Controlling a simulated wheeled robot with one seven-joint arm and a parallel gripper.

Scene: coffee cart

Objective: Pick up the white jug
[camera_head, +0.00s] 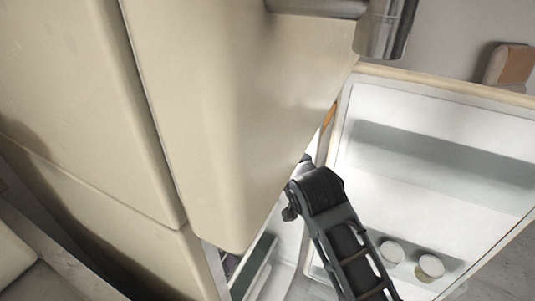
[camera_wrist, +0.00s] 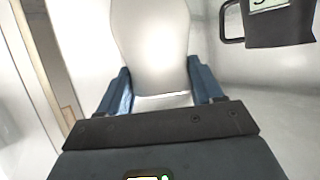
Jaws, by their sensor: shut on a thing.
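The white jug (camera_wrist: 150,32) fills the upper middle of the wrist view, pale and smooth, with its top cut off by the frame edge. My gripper (camera_wrist: 157,78) has its two blue fingers on either side of the jug's lower visible part, shut on it. The surface under the jug is mostly hidden by the gripper body. In the head view my arm reaches in behind the edge of a cream panel, so the gripper and the jug are hidden there.
A dark container with a handle and a pale label (camera_wrist: 278,28) is close on the right in the wrist view. The open fridge door (camera_head: 430,130) stands right of my arm, holding two small lidded tubs (camera_head: 431,267). The cream panel (camera_head: 225,110) is close on the left.

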